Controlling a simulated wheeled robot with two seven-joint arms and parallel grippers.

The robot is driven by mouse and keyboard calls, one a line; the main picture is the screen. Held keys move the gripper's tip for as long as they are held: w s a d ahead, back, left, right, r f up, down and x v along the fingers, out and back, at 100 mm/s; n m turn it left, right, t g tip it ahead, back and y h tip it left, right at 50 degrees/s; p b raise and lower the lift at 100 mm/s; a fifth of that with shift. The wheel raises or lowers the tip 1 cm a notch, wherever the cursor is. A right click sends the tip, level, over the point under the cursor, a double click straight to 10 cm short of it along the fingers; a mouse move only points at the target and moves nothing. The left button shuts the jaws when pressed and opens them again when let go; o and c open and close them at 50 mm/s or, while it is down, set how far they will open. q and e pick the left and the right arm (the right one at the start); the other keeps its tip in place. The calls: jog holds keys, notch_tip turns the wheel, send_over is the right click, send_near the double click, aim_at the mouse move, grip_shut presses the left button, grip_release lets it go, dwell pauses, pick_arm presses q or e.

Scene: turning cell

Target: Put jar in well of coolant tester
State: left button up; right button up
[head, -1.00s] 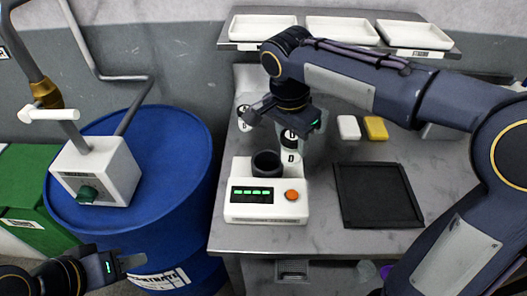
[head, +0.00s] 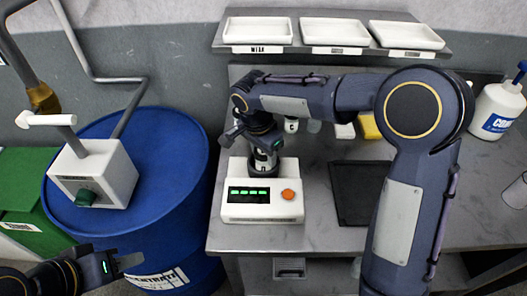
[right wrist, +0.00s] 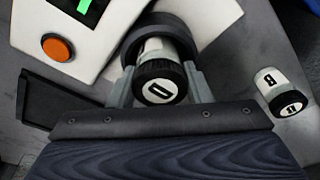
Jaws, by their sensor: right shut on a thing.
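The coolant tester (head: 236,208) is a white box with a green-lit display and an orange button on the table's left part. My right gripper (head: 263,150) is shut on a white jar (head: 263,163) with a black lid, directly above the tester's back. In the right wrist view the jar's lid, marked D (right wrist: 160,91), sits between the fingers. The dark ring of the well (right wrist: 135,38) shows around the jar's far end; how deep the jar sits is hidden. My left gripper (head: 125,265) is empty and appears open, low at the left by the barrel.
Another jar (right wrist: 270,80) stands beside the tester. Trays (head: 335,33) stand on the back shelf. A blue barrel (head: 175,150) is left of the table.

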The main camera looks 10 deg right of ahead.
jog(key=shift+f, duration=0.15)
jog(key=o, duration=1.1)
